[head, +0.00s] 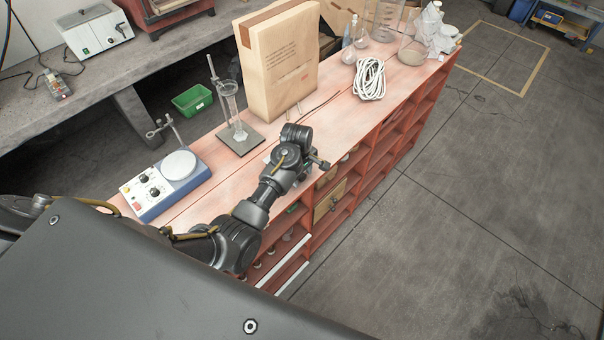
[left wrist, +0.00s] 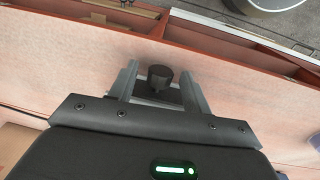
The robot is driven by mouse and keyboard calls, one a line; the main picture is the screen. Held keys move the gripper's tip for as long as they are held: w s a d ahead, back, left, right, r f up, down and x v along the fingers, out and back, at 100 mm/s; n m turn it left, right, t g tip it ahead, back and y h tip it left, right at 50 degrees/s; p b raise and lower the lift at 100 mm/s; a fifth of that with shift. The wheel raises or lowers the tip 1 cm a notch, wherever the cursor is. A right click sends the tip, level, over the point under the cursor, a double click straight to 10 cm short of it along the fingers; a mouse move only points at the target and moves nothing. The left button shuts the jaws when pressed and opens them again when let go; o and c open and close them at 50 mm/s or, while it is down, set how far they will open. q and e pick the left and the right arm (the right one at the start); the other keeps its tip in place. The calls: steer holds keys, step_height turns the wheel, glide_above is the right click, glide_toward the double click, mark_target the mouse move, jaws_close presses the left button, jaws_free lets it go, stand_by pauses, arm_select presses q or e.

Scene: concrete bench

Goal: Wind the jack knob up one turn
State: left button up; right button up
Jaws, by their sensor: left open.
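The black round jack knob (left wrist: 160,78) shows in the left wrist view, between the two grey fingers of my left gripper (left wrist: 159,70). The fingers are apart, one on each side of the knob, with a visible gap on both sides. Part of the jack, a dark and pale flat piece (left wrist: 152,97), shows behind the knob; the rest is hidden by my gripper body. In the head view my left arm reaches over the bench's front edge and largely hides the jack. My right gripper is not in view.
On the red-topped bench (head: 330,110) stand a hotplate stirrer (head: 160,185), a cylinder on a stand (head: 236,125), a large paper bag (head: 283,68), a coiled white cable (head: 370,78) and glassware (head: 412,50). Shelves lie below the front edge. The floor at right is open.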

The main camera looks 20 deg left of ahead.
arm_select(q)
steer(key=shift+c, duration=0.2)
steer(key=c, duration=1)
steer(key=shift+o, duration=0.2)
steer(key=shift+w+d+r+g+y, duration=0.1)
steer(key=shift+w+g+y, duration=0.1)
steer(key=shift+g, duration=0.35)
steer(key=shift+w+g+y, duration=0.1)
steer(key=shift+g+y, duration=0.1)
steer(key=shift+g, duration=0.35)
steer(key=shift+g+y, duration=0.3)
steer(key=shift+g, duration=0.4)
steer(key=shift+w+d+f+g+b, duration=0.1)
steer(key=shift+f+g+b, duration=0.2)
steer(key=shift+g+b, duration=0.35)
steer(key=shift+r+g+y, duration=0.15)
steer(key=shift+g+y, duration=0.1)
steer(key=shift+y, duration=0.15)
steer(key=o, duration=1)
